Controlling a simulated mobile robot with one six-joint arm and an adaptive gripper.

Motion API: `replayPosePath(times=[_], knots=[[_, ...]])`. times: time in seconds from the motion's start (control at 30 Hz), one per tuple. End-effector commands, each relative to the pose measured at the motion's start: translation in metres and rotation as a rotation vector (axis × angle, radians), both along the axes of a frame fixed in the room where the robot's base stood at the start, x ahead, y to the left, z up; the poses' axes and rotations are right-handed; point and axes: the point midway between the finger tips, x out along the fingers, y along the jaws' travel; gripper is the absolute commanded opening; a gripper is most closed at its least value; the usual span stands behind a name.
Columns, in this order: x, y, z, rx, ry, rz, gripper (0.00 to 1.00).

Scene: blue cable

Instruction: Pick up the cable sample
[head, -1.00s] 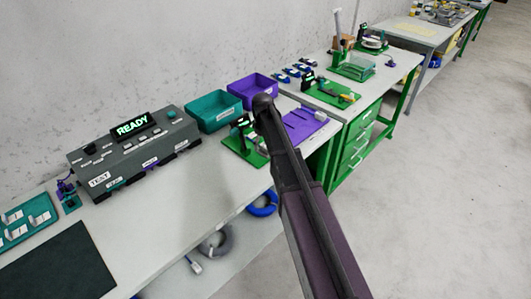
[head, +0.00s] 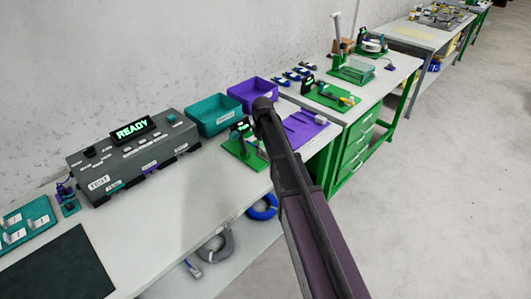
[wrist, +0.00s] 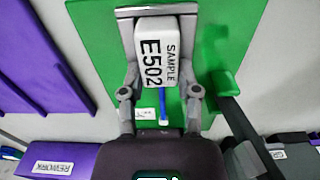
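The cable sample shows in the wrist view as a white block (wrist: 152,68) marked "SAMPLE E502", with a short blue cable (wrist: 163,108) running from its lower end. My gripper (wrist: 156,27) has one grey finger along each side of the block and appears shut on it. The block is in front of a green board (wrist: 92,30); the height between them is hard to judge. In the head view my arm hides the gripper and the sample, near the green fixture (head: 240,155) on the bench.
A purple bin (head: 253,92) and teal bin (head: 213,117) stand behind the fixture. A grey tester (head: 134,160) reading "READY" is left of it. A purple mat (head: 306,128) lies right. A green bench (head: 390,75) adjoins on the right.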

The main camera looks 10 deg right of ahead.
Motion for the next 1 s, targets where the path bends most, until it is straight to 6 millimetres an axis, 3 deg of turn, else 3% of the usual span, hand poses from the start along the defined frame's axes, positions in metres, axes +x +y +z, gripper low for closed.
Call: replayPosePath(times=[0.57,1.0], knots=[[0.000,0.000,0.007,0.000,0.000,0.000,0.00],[0.000,0.000,0.043,0.000,0.000,0.000,0.00]])
